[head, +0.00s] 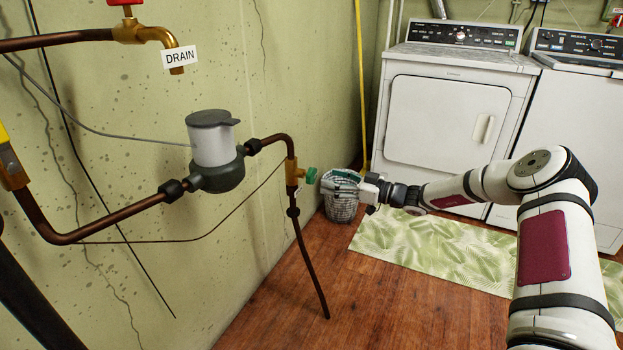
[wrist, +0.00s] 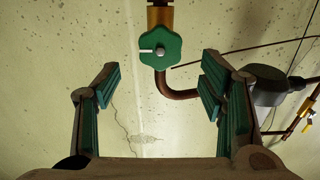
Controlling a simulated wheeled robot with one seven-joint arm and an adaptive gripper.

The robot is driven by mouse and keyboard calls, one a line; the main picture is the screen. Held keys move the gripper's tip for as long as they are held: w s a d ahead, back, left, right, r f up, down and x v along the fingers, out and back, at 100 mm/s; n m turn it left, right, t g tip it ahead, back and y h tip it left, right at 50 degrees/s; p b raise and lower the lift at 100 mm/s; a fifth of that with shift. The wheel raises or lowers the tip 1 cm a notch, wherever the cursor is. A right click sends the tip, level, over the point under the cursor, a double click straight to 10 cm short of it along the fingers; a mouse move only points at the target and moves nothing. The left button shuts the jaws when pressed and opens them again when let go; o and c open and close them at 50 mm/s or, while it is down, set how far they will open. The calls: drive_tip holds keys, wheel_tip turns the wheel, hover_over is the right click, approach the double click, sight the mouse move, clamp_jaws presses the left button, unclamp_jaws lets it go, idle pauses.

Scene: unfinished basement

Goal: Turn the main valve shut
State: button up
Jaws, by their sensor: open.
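A green lobed handwheel (head: 311,175) sits on a brass valve body (head: 292,172) in the copper pipe, right of the grey meter. No label that I can read names it as the main valve. In the wrist view the green handwheel (wrist: 160,50) faces me, centred left to right, beyond my fingertips, with a pale mark on its left side. My gripper (head: 343,188) is just right of the handwheel in the head view, pointing at it. In the wrist view my gripper (wrist: 158,88) is open and empty, its green-padded fingers wide apart, not touching the handwheel.
A brass tap (head: 150,33) with a red handle and a "DRAIN" tag (head: 180,56) is upper left. A yellow-handled valve (head: 10,165) is at the left edge. The grey-lidded meter (head: 212,140) stands between pipes. A laundry basket (head: 340,205) and a dryer (head: 445,120) are behind.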

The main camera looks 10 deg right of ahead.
sight(314, 175)
drive_tip(key=b+x, duration=0.1)
drive_tip(key=x, duration=0.6)
drive_tip(key=shift+w+a, duration=0.15)
drive_tip(key=c, duration=1.2)
